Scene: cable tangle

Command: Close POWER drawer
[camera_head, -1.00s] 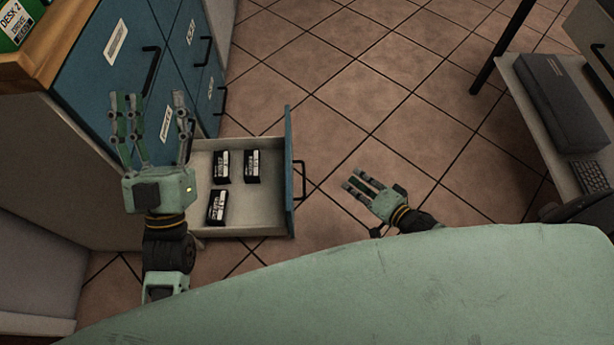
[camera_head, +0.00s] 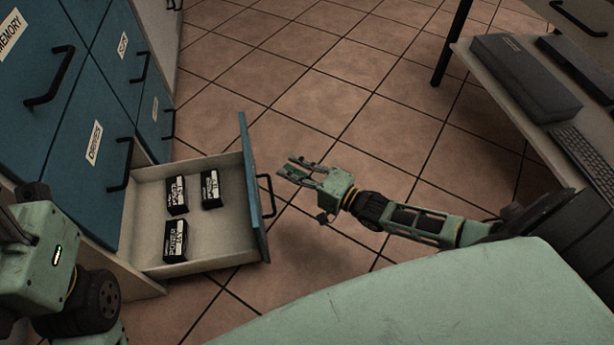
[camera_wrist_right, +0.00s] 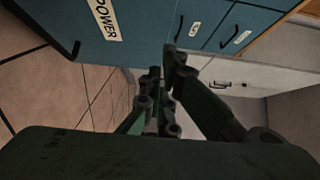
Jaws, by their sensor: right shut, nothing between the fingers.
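The open drawer (camera_head: 215,230) extends from the blue cabinet, with three black boxes, one (camera_head: 175,241) nearest me, lying in it. Its blue front (camera_head: 252,190) carries a dark handle (camera_head: 268,196). In the right wrist view the drawer front (camera_wrist_right: 148,28) bears a POWER label (camera_wrist_right: 103,19). My right gripper (camera_head: 290,171) is shut and empty, just right of the drawer front and close to the handle; no clear contact shows. Its fingers also show in the right wrist view (camera_wrist_right: 164,95). My left gripper (camera_head: 30,235) is at the left edge, its fingers mostly cut off.
Closed blue drawers (camera_head: 95,140) with dark handles stand at the left. A desk (camera_head: 490,75) with a dark box (camera_head: 525,78) and a keyboard (camera_head: 582,160) is at the right. Tiled floor (camera_head: 330,90) lies open between cabinet and desk.

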